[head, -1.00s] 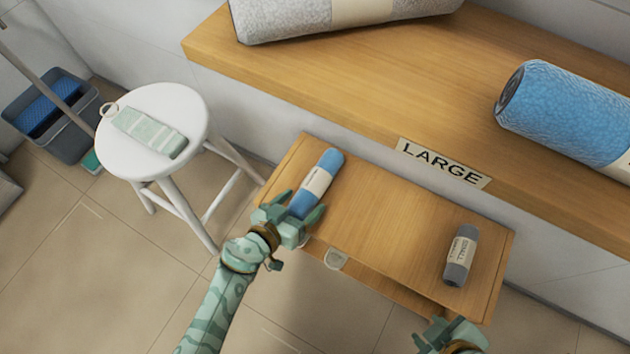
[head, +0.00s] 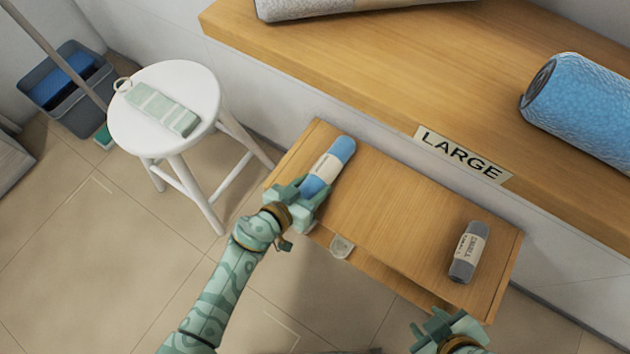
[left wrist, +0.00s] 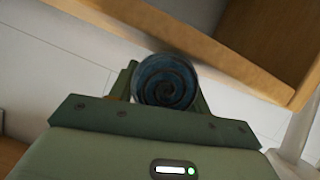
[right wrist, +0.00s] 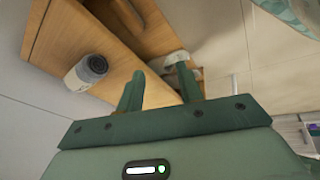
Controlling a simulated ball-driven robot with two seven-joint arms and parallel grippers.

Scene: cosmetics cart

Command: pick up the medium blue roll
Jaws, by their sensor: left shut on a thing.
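A blue roll (head: 340,151) with a pale label band lies along the left end of the small wooden table (head: 395,205). Its label is too small to read. My left gripper (head: 308,190) is shut on the near end of this roll. In the left wrist view the roll's dark blue spiral end (left wrist: 166,82) sits between the fingers. I cannot tell whether the roll touches the table. A much thicker blue roll (head: 585,105) lies on the shelf above. My right gripper (head: 447,325) is open and empty by the table's front right corner; its fingers stand apart in the right wrist view (right wrist: 160,88).
A grey roll (head: 468,252) with a label lies on the table's right part. The shelf (head: 400,85) behind bears a "LARGE" sign (head: 462,156) and a big grey roll (head: 330,8).

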